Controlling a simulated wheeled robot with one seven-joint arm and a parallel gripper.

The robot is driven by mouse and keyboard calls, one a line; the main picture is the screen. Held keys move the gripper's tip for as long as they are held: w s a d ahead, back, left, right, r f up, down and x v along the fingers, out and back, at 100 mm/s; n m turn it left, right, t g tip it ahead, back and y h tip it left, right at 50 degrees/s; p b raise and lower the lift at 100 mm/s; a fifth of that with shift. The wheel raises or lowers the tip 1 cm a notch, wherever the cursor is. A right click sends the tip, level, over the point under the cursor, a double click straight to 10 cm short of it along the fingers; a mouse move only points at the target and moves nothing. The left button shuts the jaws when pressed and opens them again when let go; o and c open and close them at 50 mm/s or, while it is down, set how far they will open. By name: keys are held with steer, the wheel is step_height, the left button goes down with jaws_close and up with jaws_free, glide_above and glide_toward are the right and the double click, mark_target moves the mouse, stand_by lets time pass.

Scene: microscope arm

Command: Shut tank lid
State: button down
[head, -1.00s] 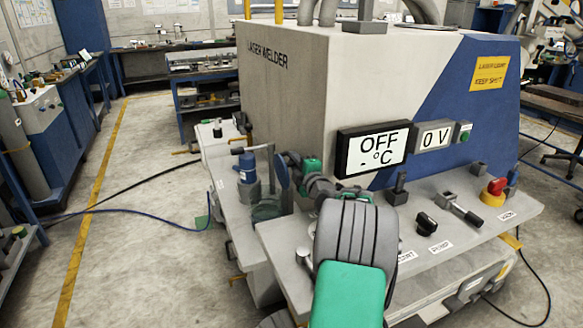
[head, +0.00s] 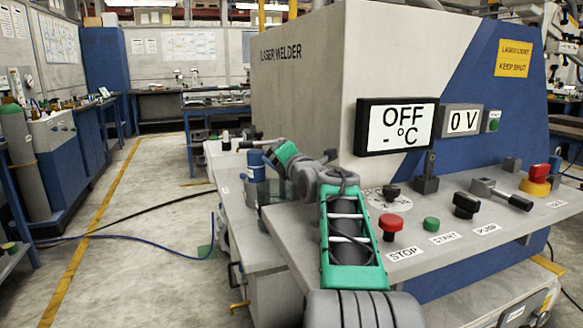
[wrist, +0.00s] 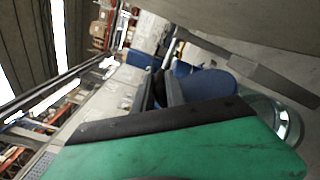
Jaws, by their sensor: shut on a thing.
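The glass tank (head: 276,190) stands at the left end of the bench, partly hidden behind my arm; its clear round rim shows in the wrist view (wrist: 290,120). My gripper's green body covers part of the lid.
The laser welder housing (head: 305,95) rises just behind my arm. A grey bar (wrist: 255,72) crosses near the lid in the wrist view. Open floor lies to the left.

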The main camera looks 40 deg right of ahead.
steer(key=shift+w+a+f+b, duration=0.1)
steer(key=shift+w+a+b, duration=0.05)
steer(key=shift+a+b, duration=0.35)
steer(key=c, duration=1.4)
jaws_free()
steer(key=shift+f, duration=0.1)
steer(key=shift+s, duration=0.2)
steer(key=v, duration=0.7)
steer(key=shift+s, duration=0.2)
